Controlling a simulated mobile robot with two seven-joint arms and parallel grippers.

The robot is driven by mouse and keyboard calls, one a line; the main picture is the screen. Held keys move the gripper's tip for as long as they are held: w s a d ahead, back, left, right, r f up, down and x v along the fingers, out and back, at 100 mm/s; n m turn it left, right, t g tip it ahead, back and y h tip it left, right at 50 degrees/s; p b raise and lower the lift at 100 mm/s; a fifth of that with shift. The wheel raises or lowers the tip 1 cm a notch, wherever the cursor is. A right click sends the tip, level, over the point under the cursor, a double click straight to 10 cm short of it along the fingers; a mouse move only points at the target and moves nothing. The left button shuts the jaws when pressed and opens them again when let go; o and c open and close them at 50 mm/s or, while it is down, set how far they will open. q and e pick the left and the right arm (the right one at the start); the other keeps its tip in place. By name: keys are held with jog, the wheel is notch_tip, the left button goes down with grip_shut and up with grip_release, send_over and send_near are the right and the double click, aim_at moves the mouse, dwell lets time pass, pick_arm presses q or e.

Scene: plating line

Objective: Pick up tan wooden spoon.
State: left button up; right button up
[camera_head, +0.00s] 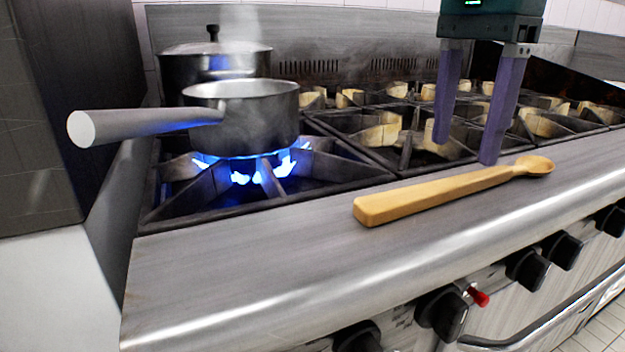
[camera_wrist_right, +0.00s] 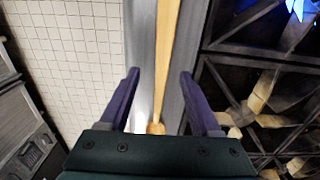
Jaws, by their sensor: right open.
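The tan wooden spoon (camera_head: 440,192) lies on the steel front ledge of the stove. Its thick handle end is toward the left and its small bowl toward the right. My right gripper (camera_head: 465,152) is open and empty, pointing down over the spoon near its bowl end. In the right wrist view, the spoon (camera_wrist_right: 167,55) runs lengthwise between the two spread purple fingers of the right gripper (camera_wrist_right: 160,76), with its bowl close to the gripper body. The fingers appear apart from the spoon. My left gripper is not in view.
A steel saucepan (camera_head: 262,115) sits over a lit blue flame (camera_head: 262,172), its handle (camera_head: 140,124) sticking out left. A lidded pot (camera_head: 190,72) stands behind it. Iron grates (camera_head: 355,126) lie beyond the spoon. Black knobs (camera_head: 443,312) line the front. The ledge (camera_head: 230,270) left of the spoon is clear.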

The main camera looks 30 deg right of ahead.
aim_at(451, 181)
notch_tip(451, 181, down, 5)
jog(key=shift+w+b, duration=0.15)
jog(key=shift+b, duration=0.25)
grip_shut()
dwell(0.4)
